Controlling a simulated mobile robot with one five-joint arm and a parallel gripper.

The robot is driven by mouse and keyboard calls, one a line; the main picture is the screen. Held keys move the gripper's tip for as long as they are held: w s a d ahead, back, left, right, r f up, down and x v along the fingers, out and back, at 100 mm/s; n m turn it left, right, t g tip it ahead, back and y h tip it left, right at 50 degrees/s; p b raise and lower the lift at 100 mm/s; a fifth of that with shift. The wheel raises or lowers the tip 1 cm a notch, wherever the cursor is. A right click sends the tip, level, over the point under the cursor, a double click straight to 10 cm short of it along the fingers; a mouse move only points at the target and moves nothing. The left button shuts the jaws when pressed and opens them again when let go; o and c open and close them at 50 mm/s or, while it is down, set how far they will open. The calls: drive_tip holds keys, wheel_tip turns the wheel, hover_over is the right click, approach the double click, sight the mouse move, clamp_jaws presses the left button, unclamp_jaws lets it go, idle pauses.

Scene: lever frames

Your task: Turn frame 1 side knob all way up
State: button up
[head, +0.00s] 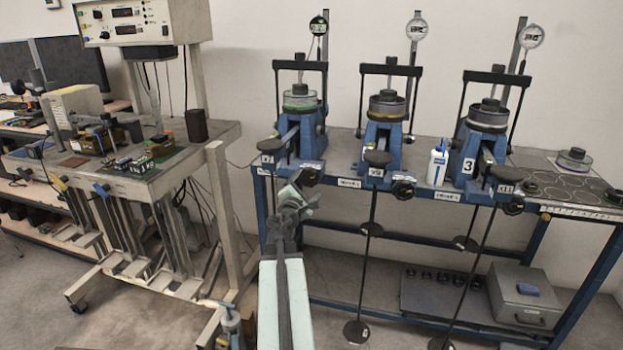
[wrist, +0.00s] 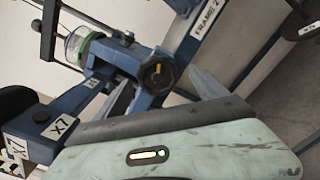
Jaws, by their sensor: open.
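Frame 1 (head: 302,145) is the leftmost blue lever frame on the bench in the head view. Its dark side knob (head: 309,176) is at its front right, just beyond my gripper (head: 297,192). In the wrist view the round black knob (wrist: 158,73) shows face-on with a yellow mark on its face. My gripper (wrist: 163,92) is open, its two grey fingertips low on either side of the knob in the picture. I see no clear contact, and the gap in depth is hard to tell. The lever end with the X7 tag (wrist: 60,128) is at the left.
Frame 2 (head: 385,135) and frame 3 (head: 482,150) stand to the right, with a white bottle (head: 437,163) between them. A separate grey bench (head: 215,133) with a control box is at the left. Long hanging rods (head: 371,260) drop below the blue bench.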

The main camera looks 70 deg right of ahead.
sight(308, 179)
drive_tip(key=shift+w+d, duration=0.4)
drive_tip(key=shift+d, duration=0.3)
drive_tip(key=d, duration=0.4)
drive_tip(key=shift+w, duration=0.35)
drive_tip(key=shift+a, duration=0.3)
clamp_jaws()
